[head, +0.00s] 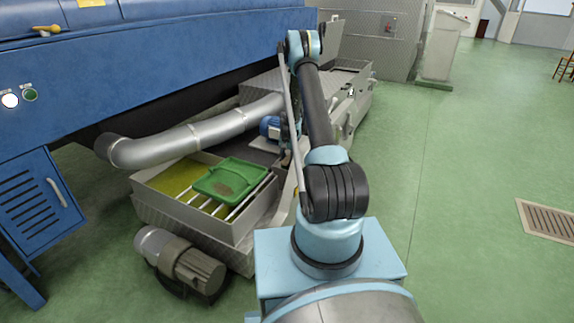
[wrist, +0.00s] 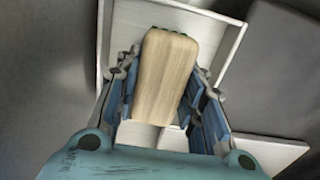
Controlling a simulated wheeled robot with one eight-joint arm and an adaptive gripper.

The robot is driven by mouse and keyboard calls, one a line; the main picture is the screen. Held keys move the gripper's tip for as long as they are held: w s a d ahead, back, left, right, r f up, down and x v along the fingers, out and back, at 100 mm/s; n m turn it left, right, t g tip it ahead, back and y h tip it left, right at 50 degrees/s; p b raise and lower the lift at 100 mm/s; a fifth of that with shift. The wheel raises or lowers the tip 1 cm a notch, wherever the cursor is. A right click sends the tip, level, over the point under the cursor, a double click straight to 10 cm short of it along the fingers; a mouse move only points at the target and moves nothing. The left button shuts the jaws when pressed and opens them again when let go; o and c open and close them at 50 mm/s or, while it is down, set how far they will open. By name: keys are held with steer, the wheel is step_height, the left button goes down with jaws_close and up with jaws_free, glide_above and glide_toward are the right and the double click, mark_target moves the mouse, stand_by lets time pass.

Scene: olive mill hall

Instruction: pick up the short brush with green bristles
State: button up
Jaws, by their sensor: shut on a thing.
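The short brush (wrist: 163,85) shows in the wrist view as a pale wooden block with rounded corners. A thin trace of dark green bristle shows along its far edge; the rest of the bristles are hidden under the wood. My gripper (wrist: 165,68) is shut on the brush, with blue-grey fingers on its left and right sides. In the head view my own arm hides most of the gripper, and I cannot make out the brush there.
A white open box or tray (wrist: 218,62) lies behind the brush in the wrist view. In the head view, a green tray (head: 230,179) rests on a metal trough (head: 205,217) left of my arm. A curved metal pipe (head: 190,139) runs above. Open green floor lies right.

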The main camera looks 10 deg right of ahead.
mark_target(288, 158)
step_height(288, 158, up, 10)
stand_by(0.6)
